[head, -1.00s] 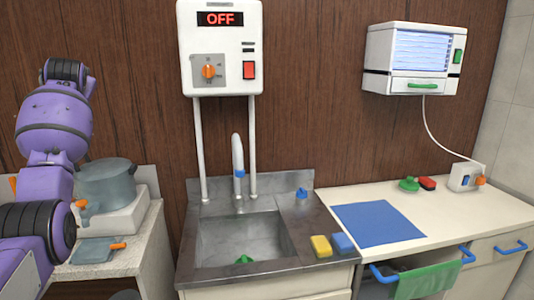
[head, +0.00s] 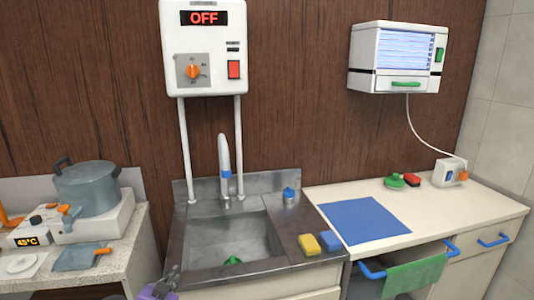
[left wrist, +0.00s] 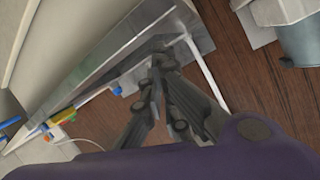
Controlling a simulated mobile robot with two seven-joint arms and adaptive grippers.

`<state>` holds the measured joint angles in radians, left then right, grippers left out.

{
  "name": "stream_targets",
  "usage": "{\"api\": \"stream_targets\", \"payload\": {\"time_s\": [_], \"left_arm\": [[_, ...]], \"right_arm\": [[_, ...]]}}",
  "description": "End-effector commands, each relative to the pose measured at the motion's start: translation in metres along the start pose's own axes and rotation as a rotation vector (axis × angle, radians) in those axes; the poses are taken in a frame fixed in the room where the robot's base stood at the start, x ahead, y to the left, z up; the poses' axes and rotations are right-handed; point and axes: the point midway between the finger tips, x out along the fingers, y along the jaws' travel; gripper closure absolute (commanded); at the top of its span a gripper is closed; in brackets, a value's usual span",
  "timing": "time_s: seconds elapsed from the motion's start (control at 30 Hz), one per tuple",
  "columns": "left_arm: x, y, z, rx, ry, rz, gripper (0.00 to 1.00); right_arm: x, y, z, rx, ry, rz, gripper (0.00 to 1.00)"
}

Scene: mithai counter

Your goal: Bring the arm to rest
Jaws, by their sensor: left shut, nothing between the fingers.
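My left gripper (head: 173,271) shows only in part at the bottom edge of the head view, in front of the sink counter's left front corner. Its dark fingers point up, with a bit of purple arm below. In the left wrist view the gripper (left wrist: 160,62) is shut with nothing between its fingers. The sink counter's steel edge (left wrist: 95,72) shows beyond it there, tilted in the picture. I see no contact with the counter, but the gap is hard to judge. My right gripper is in neither view.
The steel sink (head: 235,238) has a faucet (head: 223,165). A yellow sponge (head: 309,244) and a blue sponge (head: 333,242) lie at its right front. A grey pot (head: 88,188) stands at left. A green cloth (head: 414,275) hangs at right, near a blue mat (head: 364,220).

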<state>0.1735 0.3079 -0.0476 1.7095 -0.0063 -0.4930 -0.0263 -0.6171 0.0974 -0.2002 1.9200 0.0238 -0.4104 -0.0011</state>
Motion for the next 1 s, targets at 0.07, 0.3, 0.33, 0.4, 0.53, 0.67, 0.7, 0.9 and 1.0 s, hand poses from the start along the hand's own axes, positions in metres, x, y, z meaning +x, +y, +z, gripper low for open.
{"api": "stream_targets", "payload": {"time_s": [0.07, 0.3, 0.33, 0.4, 0.53, 0.67, 0.7, 0.9, 1.0], "left_arm": [[-0.036, 0.038, 0.045, -0.053, -0.036, 0.046, 1.00], [-0.154, 0.128, 0.152, -0.213, -0.182, 0.133, 1.00], [-0.170, 0.137, 0.165, -0.230, -0.209, 0.138, 1.00], [-0.205, 0.155, 0.193, -0.267, -0.272, 0.147, 1.00], [-0.257, 0.176, 0.238, -0.310, -0.378, 0.150, 1.00], [-0.286, 0.181, 0.264, -0.326, -0.441, 0.143, 1.00], [-0.292, 0.182, 0.268, -0.327, -0.451, 0.142, 1.00], [-0.297, 0.182, 0.273, -0.327, -0.463, 0.141, 1.00], [-0.297, 0.182, 0.273, -0.327, -0.463, 0.141, 1.00]], "right_arm": [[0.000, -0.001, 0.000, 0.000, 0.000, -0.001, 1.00], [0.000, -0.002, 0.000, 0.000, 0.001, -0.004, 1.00], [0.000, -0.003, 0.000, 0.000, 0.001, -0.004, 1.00], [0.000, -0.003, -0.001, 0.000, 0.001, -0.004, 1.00], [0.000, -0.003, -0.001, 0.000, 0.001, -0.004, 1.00], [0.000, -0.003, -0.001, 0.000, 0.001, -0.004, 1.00], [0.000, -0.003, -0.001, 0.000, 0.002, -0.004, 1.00], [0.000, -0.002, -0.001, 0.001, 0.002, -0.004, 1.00], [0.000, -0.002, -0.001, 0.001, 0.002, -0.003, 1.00]]}}
